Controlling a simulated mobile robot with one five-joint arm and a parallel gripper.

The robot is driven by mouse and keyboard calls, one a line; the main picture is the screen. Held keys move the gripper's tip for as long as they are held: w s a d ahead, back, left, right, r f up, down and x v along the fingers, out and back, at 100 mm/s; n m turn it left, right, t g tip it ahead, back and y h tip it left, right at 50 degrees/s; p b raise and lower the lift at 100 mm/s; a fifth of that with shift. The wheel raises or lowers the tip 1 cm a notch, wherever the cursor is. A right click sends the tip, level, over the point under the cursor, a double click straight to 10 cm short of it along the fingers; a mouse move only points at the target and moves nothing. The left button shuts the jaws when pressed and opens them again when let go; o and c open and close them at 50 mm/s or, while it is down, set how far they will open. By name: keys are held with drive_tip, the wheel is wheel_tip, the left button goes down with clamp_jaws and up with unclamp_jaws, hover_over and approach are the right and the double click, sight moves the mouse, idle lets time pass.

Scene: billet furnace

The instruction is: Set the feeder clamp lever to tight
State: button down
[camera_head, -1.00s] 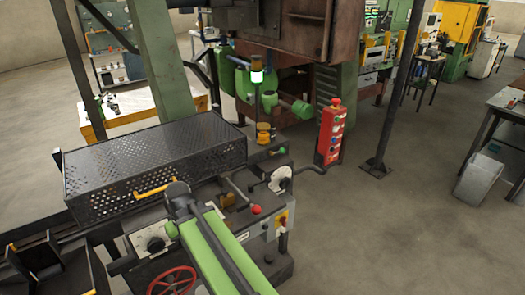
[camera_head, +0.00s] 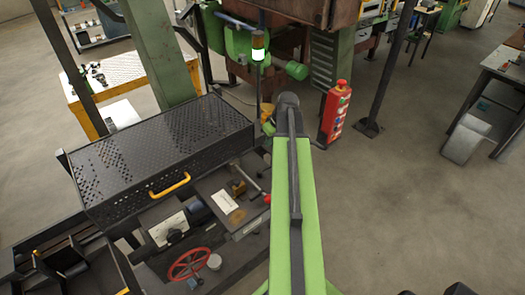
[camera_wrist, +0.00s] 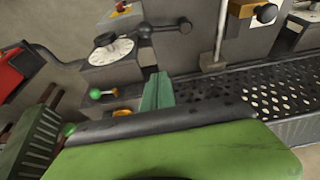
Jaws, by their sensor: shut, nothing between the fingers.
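No readable label tells which handle is the feeder clamp lever. In the wrist view a dark lever (camera_wrist: 146,29) with a black ball end runs to the right from a hub above a white dial plate (camera_wrist: 118,52). A small green-ball lever (camera_wrist: 97,93) sits below that dial. In the head view a grey lever with a red ball (camera_head: 267,198) shows beside my arm, which hides the dial and lever on the machine's right end. I cannot make out my gripper's fingers in either view, and no contact with a lever shows.
A black perforated guard (camera_head: 165,150) with a yellow handle (camera_head: 170,186) covers the feeder. A red handwheel (camera_head: 188,265) is at its front. A red control pedestal (camera_head: 336,112) and a dark post (camera_head: 393,65) stand to the right.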

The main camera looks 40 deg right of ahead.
sight(269, 168)
wheel_tip(269, 168, down, 10)
drive_tip(key=d+b, duration=0.1)
drive_tip(key=b, duration=0.9)
drive_tip(key=shift+s, duration=0.45)
drive_tip(key=shift+d+r, duration=0.1)
